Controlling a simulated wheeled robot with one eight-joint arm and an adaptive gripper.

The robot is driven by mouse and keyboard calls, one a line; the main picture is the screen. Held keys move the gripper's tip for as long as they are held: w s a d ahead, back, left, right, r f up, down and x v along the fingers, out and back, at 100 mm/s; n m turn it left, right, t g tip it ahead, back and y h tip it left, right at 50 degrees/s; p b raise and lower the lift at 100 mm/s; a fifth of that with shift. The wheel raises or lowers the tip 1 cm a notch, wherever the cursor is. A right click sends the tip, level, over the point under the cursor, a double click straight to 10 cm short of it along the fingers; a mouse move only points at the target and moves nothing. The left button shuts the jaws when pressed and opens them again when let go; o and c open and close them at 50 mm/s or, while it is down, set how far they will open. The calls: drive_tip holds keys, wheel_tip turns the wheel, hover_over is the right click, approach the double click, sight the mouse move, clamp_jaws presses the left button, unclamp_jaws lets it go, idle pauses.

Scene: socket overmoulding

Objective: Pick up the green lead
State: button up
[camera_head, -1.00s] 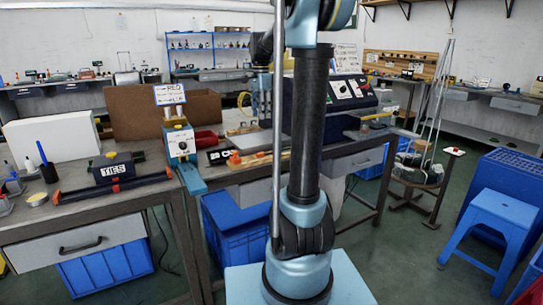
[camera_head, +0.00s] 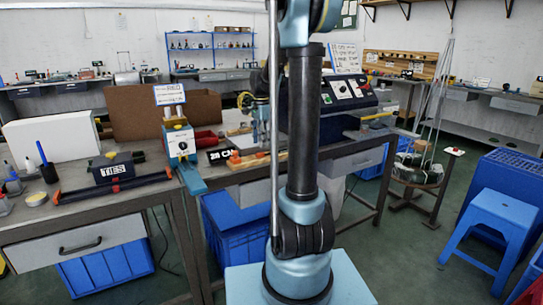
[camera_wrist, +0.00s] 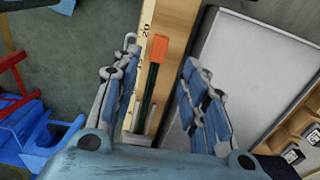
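In the wrist view, the green lead shows as thin dark green strands (camera_wrist: 149,97) below an orange block-like end (camera_wrist: 158,49). It lies along a wooden board beside a ruler strip marked 20. My gripper (camera_wrist: 160,56) is open, with one blue-padded finger on each side of the lead. A gap shows between the lead and each finger, and nothing is held. I cannot tell how far above the lead the fingers are. In the head view, my arm's column hides much of the gripper, and the lead cannot be made out.
A pale grey flat panel (camera_wrist: 240,70) lies right of the board. A dark machine (camera_head: 350,95) stands behind my column. A blue stool (camera_head: 495,225) is at right.

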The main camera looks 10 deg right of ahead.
drive_tip(key=shift+d+f, duration=0.15)
drive_tip(key=shift+f, duration=2.45)
clamp_jaws()
